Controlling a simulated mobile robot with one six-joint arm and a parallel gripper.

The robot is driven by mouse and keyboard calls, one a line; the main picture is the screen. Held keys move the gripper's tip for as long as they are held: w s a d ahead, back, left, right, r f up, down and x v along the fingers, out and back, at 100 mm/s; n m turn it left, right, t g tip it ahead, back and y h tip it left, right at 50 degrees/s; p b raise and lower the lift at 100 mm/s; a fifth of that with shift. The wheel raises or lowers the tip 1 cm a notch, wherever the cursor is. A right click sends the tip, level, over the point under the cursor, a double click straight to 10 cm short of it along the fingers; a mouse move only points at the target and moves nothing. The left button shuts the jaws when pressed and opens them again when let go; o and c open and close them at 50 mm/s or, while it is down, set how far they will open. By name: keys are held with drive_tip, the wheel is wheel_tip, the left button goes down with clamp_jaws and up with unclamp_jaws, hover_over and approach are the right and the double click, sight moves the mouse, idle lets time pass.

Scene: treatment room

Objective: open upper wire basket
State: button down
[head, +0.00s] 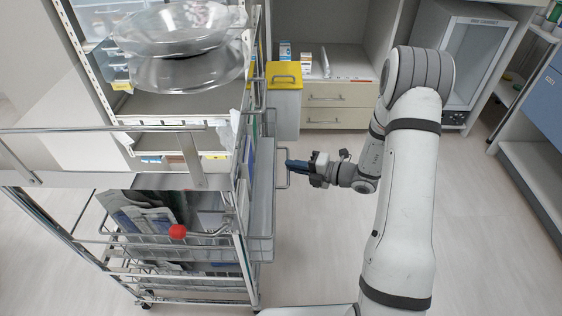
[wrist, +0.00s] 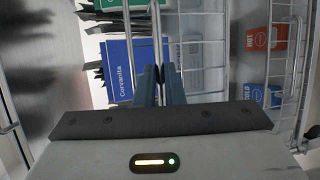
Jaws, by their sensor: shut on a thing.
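The upper wire basket (head: 262,190) is a grey wire basket in the metal cart. Its right end sticks out a little past the cart's side, with a U-shaped metal handle (head: 284,158) on that end. My gripper (head: 292,164) comes in from the right and is shut on this handle. In the wrist view the dark blue fingers (wrist: 159,78) close on the vertical handle bar (wrist: 157,30). The basket's wire mesh (wrist: 203,60) shows behind them, with a blue box marked Corvanita (wrist: 122,72). The rest of the basket is hidden by the cart frame.
Clear bowls (head: 185,55) stand on the cart's top. A red knob (head: 177,232) is at the cart's front. A yellow-lidded bin (head: 284,78) stands behind the basket. Orange and blue labelled items (wrist: 262,40) show at right in the wrist view. The floor (head: 320,230) right of the cart is clear.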

drive_tip(key=d+p, duration=0.7)
drive_tip(key=d, duration=1.3)
drive_tip(key=shift+s+d, duration=0.3)
drive_tip(key=shift+s, duration=0.1)
drive_tip(key=c, duration=1.5)
unclamp_jaws()
drive_tip(key=shift+d, duration=0.1)
drive_tip(key=p+v, duration=0.1)
drive_tip(key=v, duration=0.6)
drive_tip(key=shift+s+d, duration=0.15)
drive_tip(key=shift+d, duration=0.1)
